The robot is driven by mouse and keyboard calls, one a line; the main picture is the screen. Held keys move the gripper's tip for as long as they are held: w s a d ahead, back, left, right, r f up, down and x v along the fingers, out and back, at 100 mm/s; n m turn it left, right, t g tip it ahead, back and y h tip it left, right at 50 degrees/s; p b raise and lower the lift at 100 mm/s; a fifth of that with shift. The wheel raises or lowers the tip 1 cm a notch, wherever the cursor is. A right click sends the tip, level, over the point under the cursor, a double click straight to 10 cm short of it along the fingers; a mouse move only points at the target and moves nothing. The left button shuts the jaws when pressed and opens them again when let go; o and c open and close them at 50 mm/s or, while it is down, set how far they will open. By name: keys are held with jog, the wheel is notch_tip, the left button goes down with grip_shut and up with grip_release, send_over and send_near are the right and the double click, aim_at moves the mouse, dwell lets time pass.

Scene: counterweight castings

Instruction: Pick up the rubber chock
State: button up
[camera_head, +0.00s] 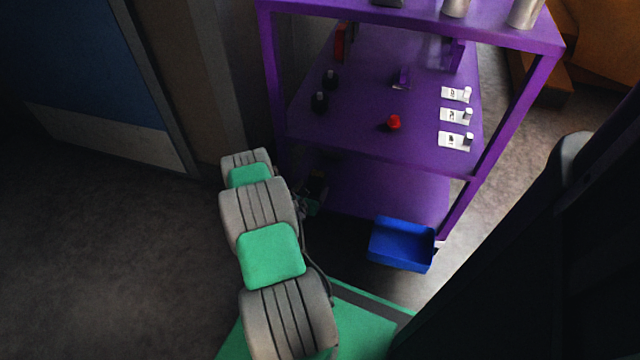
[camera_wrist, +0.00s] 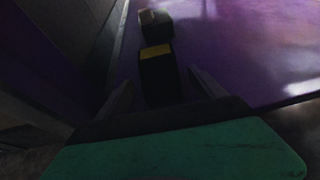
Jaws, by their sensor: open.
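A black block with a yellow band on top, which looks like the rubber chock (camera_wrist: 158,76), lies on the purple lower shelf in the wrist view. My gripper (camera_wrist: 162,82) is open, with one finger on each side of the block's near part. I cannot tell whether the fingers touch it. A second dark block (camera_wrist: 155,24) with a pale greyish face sits just beyond it. In the head view, a small dark object (camera_head: 317,184) shows beside my arm on the lower shelf, and my arm hides most of the gripper.
The purple rack (camera_head: 370,152) has a middle shelf holding a red knob (camera_head: 394,122), black knobs (camera_head: 320,101) and white labelled pieces (camera_head: 456,115). That shelf hangs over the lower one. A blue bin (camera_head: 401,245) stands at the lower shelf's front right. The lower shelf's right part is bare.

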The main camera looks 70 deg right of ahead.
aim_at(319, 177)
jog(key=shift+w+d, duration=0.1)
jog(key=shift+d, duration=0.8)
jog(key=b+x, duration=0.2)
jog(key=x, duration=0.2)
jog(key=shift+d+f+b, duration=0.25)
jog(key=shift+d+b, duration=0.05)
jog(key=shift+d, duration=0.5)
jog(key=shift+c, duration=0.4)
grip_shut()
